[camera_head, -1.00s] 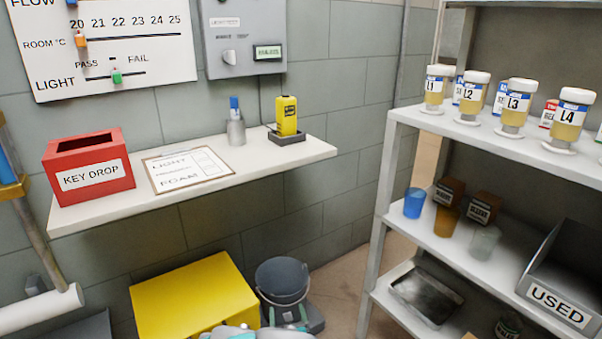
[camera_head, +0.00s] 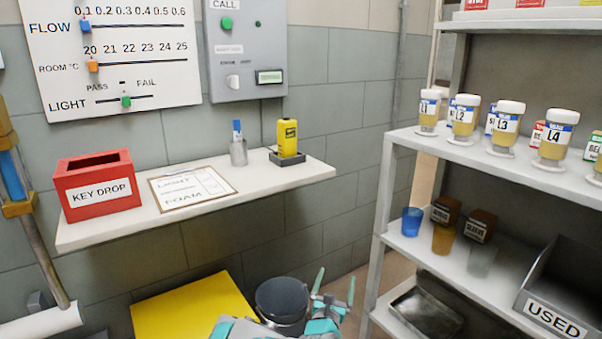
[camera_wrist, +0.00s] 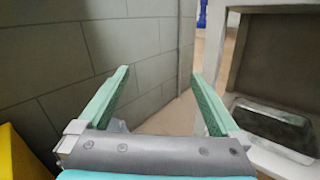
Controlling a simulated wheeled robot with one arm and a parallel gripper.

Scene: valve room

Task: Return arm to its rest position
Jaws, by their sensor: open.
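My gripper (camera_head: 335,296) shows at the bottom centre of the head view, beside the grey bucket (camera_head: 282,302) and below the wall shelf. Its two teal fingers are spread apart. In the wrist view my gripper (camera_wrist: 160,95) is open, with nothing between the fingers. Beyond the fingers are the grey block wall (camera_wrist: 60,55) and a strip of floor (camera_wrist: 172,118). My arm covers part of the bucket and the yellow box.
A yellow box (camera_head: 190,308) stands below the white wall shelf (camera_head: 110,232), which holds a red key drop box (camera_head: 98,186), a clipboard (camera_head: 190,187) and a yellow device (camera_head: 287,138). A rack (camera_head: 405,140) with jars and a USED bin (camera_head: 555,316) stands right.

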